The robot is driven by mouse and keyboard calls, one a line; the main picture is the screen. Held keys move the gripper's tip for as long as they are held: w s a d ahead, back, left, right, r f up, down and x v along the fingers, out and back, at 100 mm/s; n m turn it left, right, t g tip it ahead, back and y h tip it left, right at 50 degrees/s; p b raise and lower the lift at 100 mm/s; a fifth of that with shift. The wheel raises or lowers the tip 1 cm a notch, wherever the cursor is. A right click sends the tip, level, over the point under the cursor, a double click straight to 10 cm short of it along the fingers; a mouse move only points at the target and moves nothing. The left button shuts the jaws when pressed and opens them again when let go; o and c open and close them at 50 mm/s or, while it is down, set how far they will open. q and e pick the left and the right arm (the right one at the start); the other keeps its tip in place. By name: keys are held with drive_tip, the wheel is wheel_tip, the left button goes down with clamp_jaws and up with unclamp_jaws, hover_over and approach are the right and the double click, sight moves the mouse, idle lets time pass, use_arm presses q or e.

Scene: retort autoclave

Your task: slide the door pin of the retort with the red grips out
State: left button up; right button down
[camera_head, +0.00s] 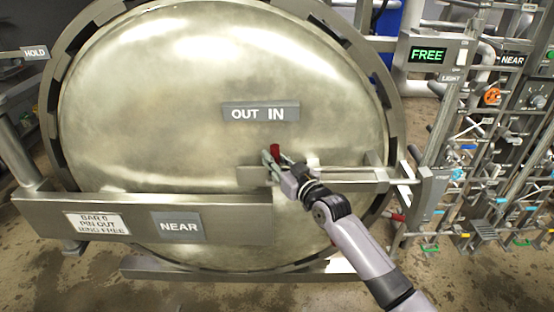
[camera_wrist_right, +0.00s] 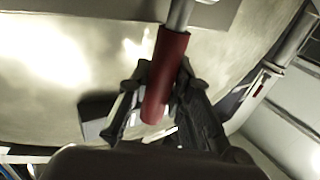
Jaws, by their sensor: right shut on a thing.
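The retort door (camera_head: 200,75) is a large round metal disc with an "OUT IN" label (camera_head: 260,113). A door pin with a red grip (camera_head: 275,152) stands out from the bar in front of the door. My right gripper (camera_head: 272,160) is shut on this red grip. In the right wrist view the red grip (camera_wrist_right: 165,75) runs between the two dark fingers of my right gripper (camera_wrist_right: 155,100), with a grey rod above it. The pin's shaft (camera_head: 340,176) seems to lie along the bar toward the right. My left gripper is not in view.
A heavy crossbar (camera_head: 140,215) with a "NEAR" label (camera_head: 180,226) and a "BAR 6 PIN OUT RING FREE" sign (camera_head: 97,223) crosses the lower door. A green "FREE" display (camera_head: 427,55) and a dense rack of valves (camera_head: 490,150) stand at the right.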

drive_tip(key=a, duration=0.8)
drive_tip(key=c, duration=1.9)
unclamp_jaws()
drive_tip(key=o, duration=0.5)
drive_tip(key=shift+a, duration=0.25)
drive_tip(key=shift+c, duration=0.2)
drive_tip(key=shift+s+d, duration=0.1)
drive_tip(key=shift+d, duration=0.15)
drive_tip(key=v, duration=1.1)
drive_tip(key=shift+s+d, duration=0.25)
drive_tip(key=shift+s, duration=0.05)
drive_tip(key=shift+f, duration=0.1)
